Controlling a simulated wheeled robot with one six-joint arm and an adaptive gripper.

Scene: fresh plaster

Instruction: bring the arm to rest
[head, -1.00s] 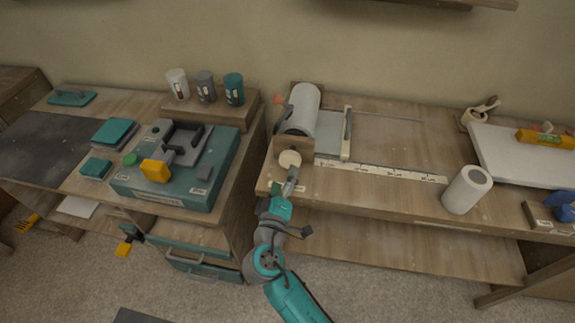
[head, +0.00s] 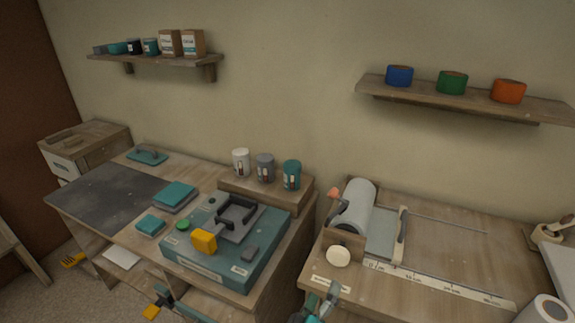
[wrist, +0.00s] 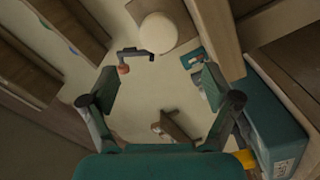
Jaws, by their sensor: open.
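My gripper (wrist: 160,88) is open and empty in the wrist view, with its two fingers wide apart and pale wall beyond them. In the head view only part of my gripper (head: 318,303) shows at the bottom edge, in front of the bench with the paper roll (head: 358,205). The fingertips are hard to make out there. The round cream disc (head: 338,256) on the roll's wooden holder is just above my gripper in the head view. It also shows at the top of the wrist view (wrist: 158,32).
A teal machine (head: 265,235) with a yellow block (head: 204,241) stands on the left bench. Three cups (head: 265,168) stand on a riser behind it. Two shelves (head: 470,102) hang on the wall. A white roll (head: 543,312) stands lower right.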

